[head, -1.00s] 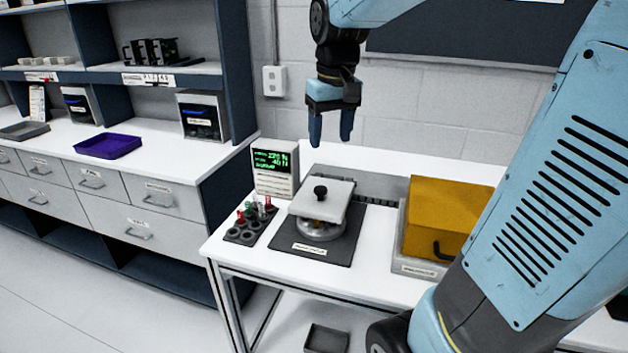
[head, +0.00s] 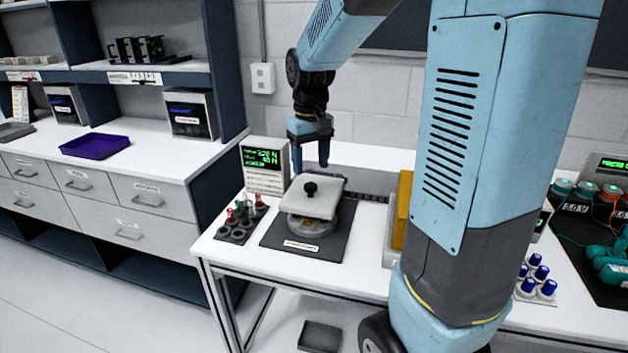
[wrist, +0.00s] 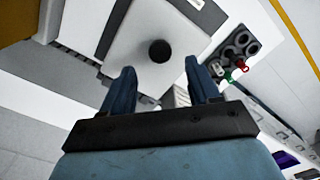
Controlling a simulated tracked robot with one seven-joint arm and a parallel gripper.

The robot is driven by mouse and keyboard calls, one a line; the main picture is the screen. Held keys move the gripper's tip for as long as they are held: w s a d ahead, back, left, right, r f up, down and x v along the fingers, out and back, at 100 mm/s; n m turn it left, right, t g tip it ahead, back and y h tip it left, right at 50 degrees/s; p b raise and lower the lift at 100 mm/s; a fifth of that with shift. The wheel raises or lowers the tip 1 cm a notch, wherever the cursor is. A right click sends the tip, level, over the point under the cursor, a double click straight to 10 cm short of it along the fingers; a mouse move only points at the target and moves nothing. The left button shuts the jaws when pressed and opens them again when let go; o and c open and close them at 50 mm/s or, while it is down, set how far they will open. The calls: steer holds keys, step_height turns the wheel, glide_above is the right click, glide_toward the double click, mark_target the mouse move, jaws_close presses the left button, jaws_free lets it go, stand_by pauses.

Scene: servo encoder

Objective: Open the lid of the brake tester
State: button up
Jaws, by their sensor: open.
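The brake tester, as I take it, stands on a dark mat (head: 335,237) on the white bench. It has a round metal body (head: 312,226) under a pale square lid (head: 312,201) with a black knob (head: 310,187) on top. My gripper (head: 310,160) hangs open and empty above and behind the lid in the head view, fingers pointing down. In the wrist view, the knob (wrist: 160,51) shows just beyond and between the open fingertips (wrist: 160,76), apart from them.
A display unit (head: 265,165) with green digits stands behind left of the tester. A holder with red, green and white-topped pieces (head: 240,222) is beside the mat. A yellow box (head: 402,210) at the right is mostly hidden by my arm.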

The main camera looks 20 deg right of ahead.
mark_target(311, 185)
steer(key=shift+f, duration=2.85)
steer(key=shift+c, duration=0.4)
jaws_close()
